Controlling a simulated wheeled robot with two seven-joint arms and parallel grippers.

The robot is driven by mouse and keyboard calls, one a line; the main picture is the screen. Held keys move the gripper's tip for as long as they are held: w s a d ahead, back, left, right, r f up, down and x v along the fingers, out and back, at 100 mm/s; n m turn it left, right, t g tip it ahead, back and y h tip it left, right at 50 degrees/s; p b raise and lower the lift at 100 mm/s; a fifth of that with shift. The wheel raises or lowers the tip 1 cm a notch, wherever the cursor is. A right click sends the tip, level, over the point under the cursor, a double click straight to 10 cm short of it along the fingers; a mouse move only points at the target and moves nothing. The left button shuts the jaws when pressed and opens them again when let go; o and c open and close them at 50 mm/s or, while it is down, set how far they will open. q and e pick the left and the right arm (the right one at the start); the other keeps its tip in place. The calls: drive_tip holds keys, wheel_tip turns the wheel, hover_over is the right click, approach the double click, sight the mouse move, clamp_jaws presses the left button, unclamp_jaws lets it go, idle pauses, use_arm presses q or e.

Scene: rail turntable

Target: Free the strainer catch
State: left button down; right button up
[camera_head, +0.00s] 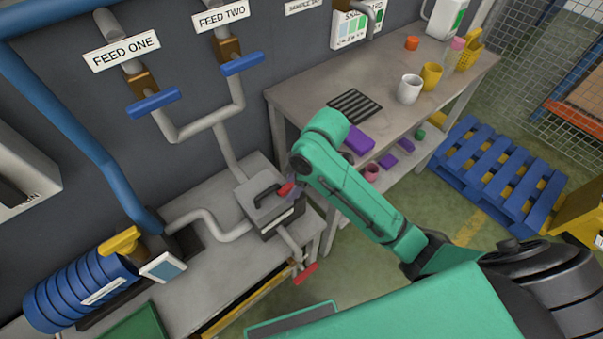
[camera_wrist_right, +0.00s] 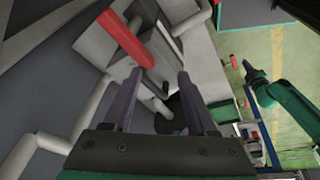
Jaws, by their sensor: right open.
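The strainer (camera_head: 268,205) is a grey box in the pipe line on the low bench, with a dark handle on its lid. A red lever (camera_head: 286,188), which looks like its catch, sticks out beside the lid. My right gripper (camera_wrist_right: 159,74) is open and empty. In the right wrist view the red catch (camera_wrist_right: 125,38) lies just beyond and left of the fingertips, not between them. In the head view my right wrist hides most of that gripper. A teal arm with a dark end, apparently my left gripper (camera_wrist_right: 254,74), shows small in the wrist view; its jaws are unclear.
A red drain handle (camera_head: 306,273) hangs at the bench's front edge. Pipes with blue levers, marked FEED ONE (camera_head: 122,50) and FEED TWO (camera_head: 222,17), run above. A blue ribbed cylinder (camera_head: 80,290) is at left. A worktable (camera_head: 300,95) with cups stands right; a blue pallet (camera_head: 490,175) lies beyond.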

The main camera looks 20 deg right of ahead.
drive_tip(key=w+d+r+n+g+h, duration=0.2)
drive_tip(key=w+d+r+n+h, duration=0.15)
drive_tip(key=w+r+n, duration=0.4)
drive_tip(key=shift+n+y, duration=0.25)
drive_tip(key=f, duration=0.4)
drive_tip(key=s+f, duration=0.1)
drive_tip(key=f, duration=0.3)
drive_tip(key=f+p, duration=0.1)
drive_tip(key=f, duration=0.4)
drive_tip(key=shift+s+d, duration=0.25)
drive_tip(key=shift+d, duration=0.1)
clamp_jaws()
